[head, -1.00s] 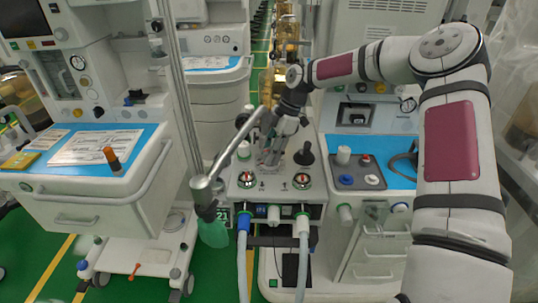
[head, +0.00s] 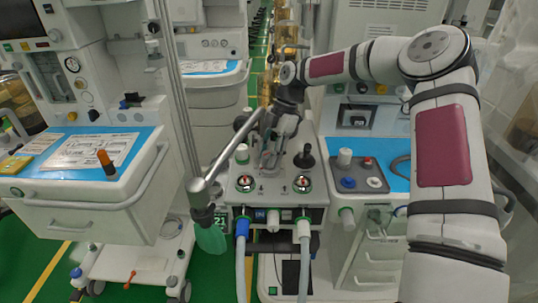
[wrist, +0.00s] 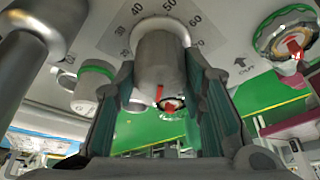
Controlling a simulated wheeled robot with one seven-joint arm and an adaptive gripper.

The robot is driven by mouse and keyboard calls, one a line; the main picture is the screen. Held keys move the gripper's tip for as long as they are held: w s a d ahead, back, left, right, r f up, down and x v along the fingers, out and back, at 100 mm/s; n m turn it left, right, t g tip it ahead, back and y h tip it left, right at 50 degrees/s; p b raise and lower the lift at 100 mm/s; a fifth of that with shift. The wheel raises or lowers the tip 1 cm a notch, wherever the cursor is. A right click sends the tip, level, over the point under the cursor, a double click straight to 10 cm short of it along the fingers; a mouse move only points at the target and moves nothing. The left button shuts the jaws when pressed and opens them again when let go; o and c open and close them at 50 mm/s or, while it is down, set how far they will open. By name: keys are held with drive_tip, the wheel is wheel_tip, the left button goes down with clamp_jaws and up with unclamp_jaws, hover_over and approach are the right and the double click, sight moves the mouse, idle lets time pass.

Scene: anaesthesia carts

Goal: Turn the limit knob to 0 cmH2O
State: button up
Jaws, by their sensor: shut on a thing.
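The limit knob (wrist: 160,62) is a grey cylinder with a red mark low on its visible side. A printed scale with numbers including 40, 50 and 60 curves around its base in the wrist view. My gripper (wrist: 160,72) has one finger on each side of the knob and is shut on it. In the head view my gripper (head: 269,150) is over the back of the small white valve block (head: 272,205), and it hides the knob. I cannot read the knob's setting.
A black-topped knob (head: 304,157) stands right of my gripper and a white-topped one (head: 242,153) left. Two red-marked dials (head: 246,183) (head: 302,184) sit in front. A metal tube (head: 232,152) slants close by on the left. Hoses hang in front.

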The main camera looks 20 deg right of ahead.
drive_tip(key=o, duration=1.2)
drive_tip(key=shift+c, duration=0.2)
